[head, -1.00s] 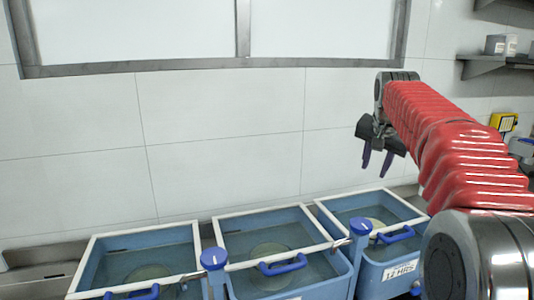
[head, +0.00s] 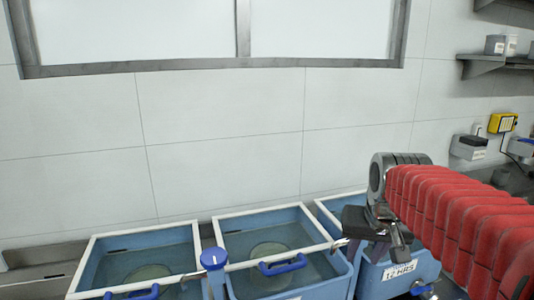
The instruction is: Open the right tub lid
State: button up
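The right tub (head: 368,278) is a blue box with a white label reading "12 HRS" on its front. Its lid has a white frame (head: 326,214), and only the left part of that frame shows. My gripper (head: 380,250) is in front of the right tub in the picture and covers most of its lid. The lid's blue handle is hidden behind my gripper and wrist. The fingers are dark and partly hidden, so I cannot tell whether they touch the handle or how far apart they are. The lid looks down.
The middle tub (head: 318,284) and left tub (head: 90,268) stand to the left, with clear lids, white frames and blue handles (head: 283,266). A blue-topped post (head: 214,260) stands between them. A tiled wall rises behind. A shelf (head: 495,64) and yellow box (head: 503,123) are at right.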

jog(key=s+a+f+n, duration=0.1)
jog(key=s+a+f, duration=0.1)
jog(key=s, duration=0.6)
jog(key=s+a+f+n, duration=0.1)
jog(key=s+a+f, duration=0.2)
jog(key=s, duration=0.6)
jog(key=shift+s+f+t+y, duration=0.3)
jog(key=shift+f+t, duration=0.1)
jog(key=shift+f, duration=0.35)
jog(key=shift+a, duration=0.1)
